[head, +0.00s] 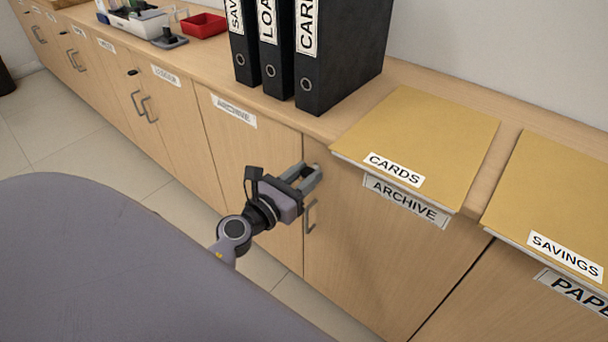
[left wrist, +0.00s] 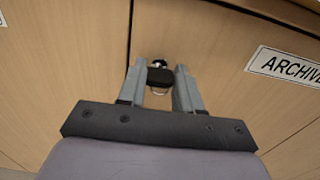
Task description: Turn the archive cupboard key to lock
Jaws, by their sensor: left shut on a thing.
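The archive cupboard door (head: 375,240) is light wood with a white ARCHIVE label (head: 405,201) and a grey bar handle (head: 311,216); it stands shut. My left gripper (head: 314,178) reaches the upper left of this door, above the handle. In the left wrist view the key's dark head (left wrist: 160,77) sits between the two grey fingers of my left gripper (left wrist: 160,85), which are shut on it. A bit of the metal lock (left wrist: 160,62) shows just beyond the key head. In the head view the fingers hide the key. My right gripper is out of view.
A CARDS folder (head: 430,135) lies on the counter above the door and overhangs its front edge. A SAVINGS folder (head: 560,195) lies to its right. Black binders (head: 340,60) stand behind. Other cupboards run along to the left, with free tiled floor (head: 60,150) before them.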

